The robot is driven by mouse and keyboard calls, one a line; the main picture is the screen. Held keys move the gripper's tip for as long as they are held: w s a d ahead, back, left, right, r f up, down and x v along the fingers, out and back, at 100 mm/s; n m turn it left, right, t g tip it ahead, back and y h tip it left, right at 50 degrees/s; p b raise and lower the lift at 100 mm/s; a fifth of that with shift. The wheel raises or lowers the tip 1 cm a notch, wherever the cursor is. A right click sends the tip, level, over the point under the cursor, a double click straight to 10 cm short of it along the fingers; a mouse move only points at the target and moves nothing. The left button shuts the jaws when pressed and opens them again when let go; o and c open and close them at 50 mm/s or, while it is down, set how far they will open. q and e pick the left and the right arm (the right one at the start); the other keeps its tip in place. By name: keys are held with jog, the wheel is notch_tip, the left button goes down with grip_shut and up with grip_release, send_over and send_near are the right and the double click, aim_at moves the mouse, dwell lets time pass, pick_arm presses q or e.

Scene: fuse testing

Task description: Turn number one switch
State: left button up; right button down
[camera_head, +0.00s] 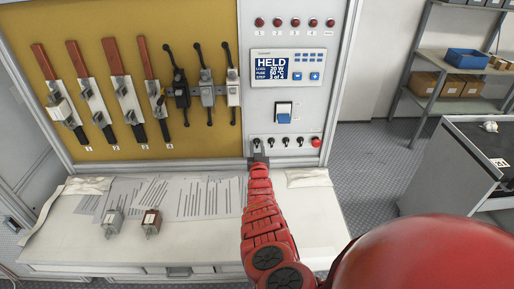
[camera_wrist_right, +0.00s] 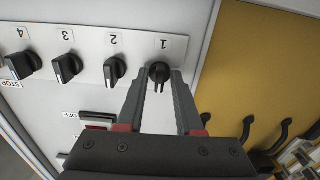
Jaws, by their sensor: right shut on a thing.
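The number one switch (camera_wrist_right: 160,71) is a black rotary knob under an upside-down label "1" in the right wrist view. Its pointer line looks roughly upright in that view. My right gripper (camera_wrist_right: 160,82) has its two fingers on either side of this knob and is shut on it. In the head view my red right arm reaches up to the panel's lower left, and the gripper (camera_head: 258,160) partly covers the number one switch (camera_head: 257,143). My left gripper is not in view.
Knobs two (camera_wrist_right: 115,71), three (camera_wrist_right: 67,68) and four (camera_wrist_right: 22,65) sit in a row beside it. A red button (camera_head: 316,142) ends the row. Papers (camera_head: 170,198) and two small devices (camera_head: 151,222) lie on the bench.

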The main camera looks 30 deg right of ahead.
jog(key=c, duration=0.9)
grip_release()
jog(key=p+v, duration=0.5)
jog(key=v, duration=1.2)
jog(key=shift+s, duration=0.25)
